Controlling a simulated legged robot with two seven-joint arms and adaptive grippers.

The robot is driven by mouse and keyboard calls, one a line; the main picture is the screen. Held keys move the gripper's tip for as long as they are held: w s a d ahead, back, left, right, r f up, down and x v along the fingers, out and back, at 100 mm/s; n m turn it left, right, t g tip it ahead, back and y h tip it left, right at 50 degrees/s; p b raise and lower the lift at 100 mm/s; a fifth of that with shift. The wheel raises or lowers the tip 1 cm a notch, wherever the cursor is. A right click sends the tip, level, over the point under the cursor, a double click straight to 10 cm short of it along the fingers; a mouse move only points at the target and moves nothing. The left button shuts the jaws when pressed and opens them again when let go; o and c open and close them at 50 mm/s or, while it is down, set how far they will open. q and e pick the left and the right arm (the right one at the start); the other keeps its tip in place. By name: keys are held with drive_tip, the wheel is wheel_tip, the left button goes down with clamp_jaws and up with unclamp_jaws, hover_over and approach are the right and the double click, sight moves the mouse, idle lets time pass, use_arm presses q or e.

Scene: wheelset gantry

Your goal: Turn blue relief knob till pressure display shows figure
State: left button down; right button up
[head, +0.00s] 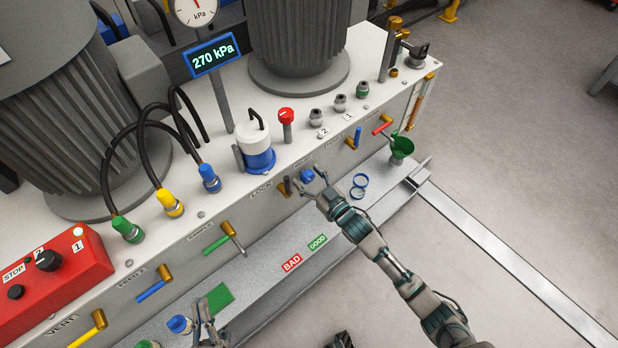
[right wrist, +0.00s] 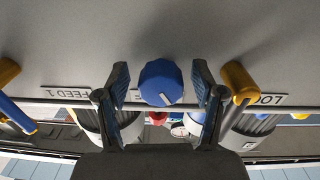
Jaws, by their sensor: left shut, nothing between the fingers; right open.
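The blue relief knob (head: 307,174) sits on the front face of the white gantry bench. In the right wrist view the knob (right wrist: 161,82) shows a white mark toward its lower right. My right gripper (head: 308,187) is open, with one finger on either side of the knob; in the right wrist view its fingers (right wrist: 162,88) show gaps to the knob. The pressure display (head: 213,56) reads 270 kPa, below a round dial gauge (head: 197,10). My left gripper (head: 208,327) is shut and empty at the bottom, near the lower shelf.
Yellow-based levers flank the knob, one (right wrist: 238,82) close beside a right finger. A green funnel (head: 402,147) and blue rings (head: 359,185) lie to the right. The shelf holds BAD (head: 292,262) and GOOD (head: 317,242) labels. A red control box (head: 55,265) stands left.

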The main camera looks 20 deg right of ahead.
drive_tip(key=shift+s, duration=0.15)
drive_tip(key=v, duration=1.1)
drive_tip(key=shift+s+d, duration=0.15)
drive_tip(key=shift+s, duration=0.15)
drive_tip(key=shift+f, duration=0.15)
